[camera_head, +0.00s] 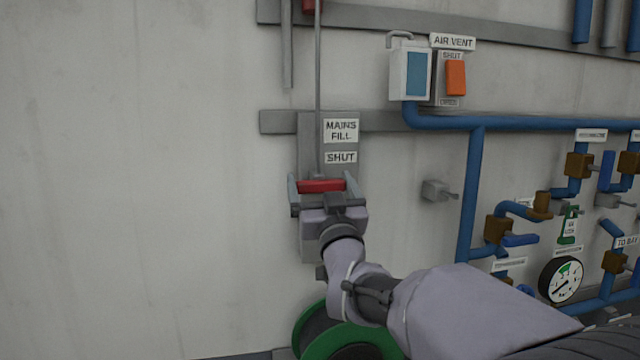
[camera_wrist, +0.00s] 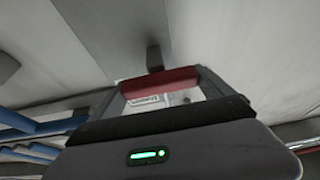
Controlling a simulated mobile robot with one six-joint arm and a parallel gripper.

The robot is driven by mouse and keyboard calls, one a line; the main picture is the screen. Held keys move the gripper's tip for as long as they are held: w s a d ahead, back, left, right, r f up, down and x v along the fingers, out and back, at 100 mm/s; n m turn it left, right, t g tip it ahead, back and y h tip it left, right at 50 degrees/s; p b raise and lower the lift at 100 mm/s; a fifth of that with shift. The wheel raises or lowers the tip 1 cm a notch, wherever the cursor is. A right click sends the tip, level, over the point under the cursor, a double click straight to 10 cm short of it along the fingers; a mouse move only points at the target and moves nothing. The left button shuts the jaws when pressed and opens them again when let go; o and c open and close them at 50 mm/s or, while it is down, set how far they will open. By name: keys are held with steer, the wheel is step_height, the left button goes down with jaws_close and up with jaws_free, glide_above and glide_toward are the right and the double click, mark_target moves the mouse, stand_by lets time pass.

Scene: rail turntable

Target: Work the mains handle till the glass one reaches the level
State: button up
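In the wrist view the red bar (camera_wrist: 160,86) spans from finger to finger and appears to touch both. No sight glass labelled as one is readable; a grey box with a blue face (camera_head: 417,73) sits at the upper middle.
An AIR VENT switch (camera_head: 456,78) in orange is beside the blue-faced box. Blue pipes (camera_head: 471,190), brown valves (camera_head: 498,229) and a round gauge (camera_head: 562,279) fill the right. A green reel (camera_head: 320,325) lies below my arm. The left wall is bare.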

steer(key=c, duration=0.9)
steer(key=shift+o, duration=0.2)
step_height(320, 180, down, 3)
steer(key=b, duration=0.5)
steer(key=shift+r, duration=0.35)
steer(key=o, duration=1.8)
steer(key=b+v, duration=0.6)
steer(key=v, duration=1.1)
steer(key=shift+s+d+f, duration=0.1)
